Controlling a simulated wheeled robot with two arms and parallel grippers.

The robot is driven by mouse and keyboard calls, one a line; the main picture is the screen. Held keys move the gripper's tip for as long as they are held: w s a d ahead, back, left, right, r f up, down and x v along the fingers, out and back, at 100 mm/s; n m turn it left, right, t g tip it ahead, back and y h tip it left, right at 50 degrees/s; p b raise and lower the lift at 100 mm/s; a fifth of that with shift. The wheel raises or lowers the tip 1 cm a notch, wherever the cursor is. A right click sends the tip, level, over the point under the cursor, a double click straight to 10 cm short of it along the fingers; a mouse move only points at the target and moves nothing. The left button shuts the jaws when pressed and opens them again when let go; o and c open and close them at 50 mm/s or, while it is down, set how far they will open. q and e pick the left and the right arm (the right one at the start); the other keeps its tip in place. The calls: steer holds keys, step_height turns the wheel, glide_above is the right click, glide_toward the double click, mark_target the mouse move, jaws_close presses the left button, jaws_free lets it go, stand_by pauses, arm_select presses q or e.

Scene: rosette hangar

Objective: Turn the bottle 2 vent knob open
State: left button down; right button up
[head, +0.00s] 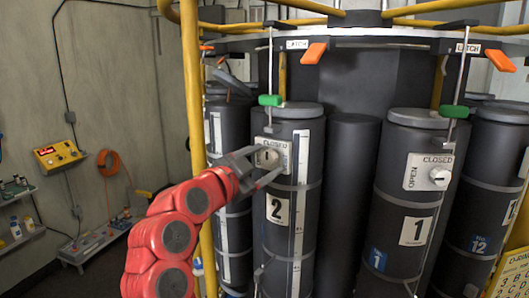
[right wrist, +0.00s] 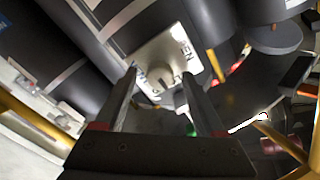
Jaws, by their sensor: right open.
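Bottle 2 (head: 305,258) is a dark upright cylinder with a white "2" label. Its pale vent plate (head: 285,143) is near the top, with CLOSED at its upper edge, and the knob is mostly hidden there by my gripper. My right gripper (head: 270,161) is open in front of this plate, on a red arm. In the right wrist view, the pale knob (right wrist: 160,82) lies between the two dark fingers (right wrist: 160,76), in front of the white plate (right wrist: 165,47). Contact cannot be told. My left gripper is out of view.
Bottle 1 (head: 408,265) stands to the right with its own vent knob (head: 440,177). Other dark bottles stand around. Orange latch handles (head: 314,53) and green handles (head: 270,100) hang above.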

steer(key=shift+w+d, duration=0.2)
steer(key=shift+w, duration=0.05)
jaws_close()
